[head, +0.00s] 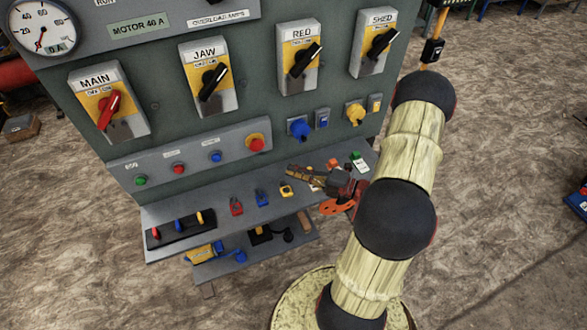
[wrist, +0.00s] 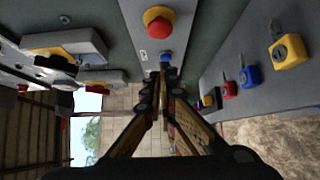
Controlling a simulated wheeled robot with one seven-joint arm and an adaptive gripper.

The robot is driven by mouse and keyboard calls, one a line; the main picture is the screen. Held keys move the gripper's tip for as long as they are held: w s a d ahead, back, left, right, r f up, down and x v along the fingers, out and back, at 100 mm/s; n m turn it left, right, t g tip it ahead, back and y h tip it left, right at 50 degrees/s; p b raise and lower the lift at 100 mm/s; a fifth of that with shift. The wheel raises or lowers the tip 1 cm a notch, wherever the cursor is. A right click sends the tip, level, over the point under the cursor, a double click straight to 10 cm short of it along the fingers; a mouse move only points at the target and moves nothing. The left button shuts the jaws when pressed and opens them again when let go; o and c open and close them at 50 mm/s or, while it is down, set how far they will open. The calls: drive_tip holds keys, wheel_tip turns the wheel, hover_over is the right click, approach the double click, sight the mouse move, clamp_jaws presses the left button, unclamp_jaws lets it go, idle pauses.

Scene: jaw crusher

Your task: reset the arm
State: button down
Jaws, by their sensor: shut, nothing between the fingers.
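My gripper (head: 292,169) is shut and empty in the head view. It is in front of the control cabinet (head: 250,105), over the right part of its shelf, and its fingers point left. In the wrist view my gripper (wrist: 163,72) shows its two fingers meeting at the tips. The tips appear just below a blue button (wrist: 166,57) and a red mushroom button (wrist: 158,24); I cannot tell the gap. My arm runs up the right side of the head view, bent at its dark joints.
The cabinet has MAIN (head: 108,104), JAW (head: 210,80), RED (head: 300,60) and SHED (head: 378,42) switches. Red (head: 236,206), blue (head: 262,197) and yellow (head: 287,190) padlocks lie on the shelf near my gripper. The floor (head: 490,200) right of my arm is open.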

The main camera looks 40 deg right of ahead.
idle(0.3)
drive_tip(key=s+a+n+g+y, duration=0.1)
drive_tip(key=s+a+n+g, duration=0.55)
drive_tip(key=n, duration=0.75)
drive_tip(key=s+a+n+g, duration=0.6)
drive_tip(key=s+n+g, duration=0.15)
drive_tip(key=n, duration=0.65)
wheel_tip(320, 180, up, 12)
drive_tip(key=n+g+h, duration=0.1)
drive_tip(key=n+h, duration=0.7)
drive_tip(key=n, duration=0.6)
drive_tip(key=a+r+n+t+h, duration=0.1)
drive_tip(key=a+r+n+t, duration=0.3)
drive_tip(key=a+r, duration=0.5)
wheel_tip(320, 180, up, 4)
drive_tip(key=n, duration=0.2)
drive_tip(key=shift+a+n+t, duration=0.3)
drive_tip(key=shift+a, duration=0.1)
